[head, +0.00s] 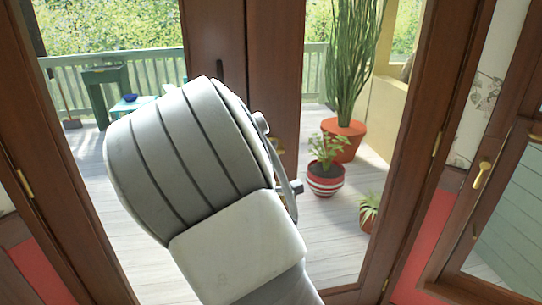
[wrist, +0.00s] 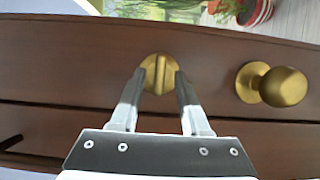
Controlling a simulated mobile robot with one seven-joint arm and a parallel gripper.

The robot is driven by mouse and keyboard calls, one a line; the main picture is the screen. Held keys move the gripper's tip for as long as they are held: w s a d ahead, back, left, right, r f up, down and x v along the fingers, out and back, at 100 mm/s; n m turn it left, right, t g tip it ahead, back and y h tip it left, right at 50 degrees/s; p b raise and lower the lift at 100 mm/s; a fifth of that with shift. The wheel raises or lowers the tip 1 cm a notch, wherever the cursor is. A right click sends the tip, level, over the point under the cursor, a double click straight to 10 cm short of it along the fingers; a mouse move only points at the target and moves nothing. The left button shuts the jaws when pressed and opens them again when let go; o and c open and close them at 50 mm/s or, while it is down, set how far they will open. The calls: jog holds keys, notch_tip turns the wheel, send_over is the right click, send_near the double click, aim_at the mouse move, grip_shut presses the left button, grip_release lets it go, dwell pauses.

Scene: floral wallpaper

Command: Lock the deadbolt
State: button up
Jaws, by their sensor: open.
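The brass deadbolt (wrist: 158,74) shows in the wrist view as a round plate with a raised thumb-turn bar, set in the dark brown door frame. The bar runs up and down in that picture. My gripper (wrist: 157,78) is open, with one fingertip on each side of the thumb turn. A small gap shows between each finger and the bar; I cannot tell whether either touches the plate. In the head view my arm hides the deadbolt and most of the gripper.
A round brass knob (wrist: 272,85) sits to the right of the deadbolt in the wrist view. The glazed double door (head: 275,60) opens a view onto a deck with potted plants (head: 326,183). A window with a brass handle (head: 482,175) is at the right.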

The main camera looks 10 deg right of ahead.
jog(key=shift+w+d, duration=0.2)
jog(key=shift+w, duration=0.25)
grip_shut()
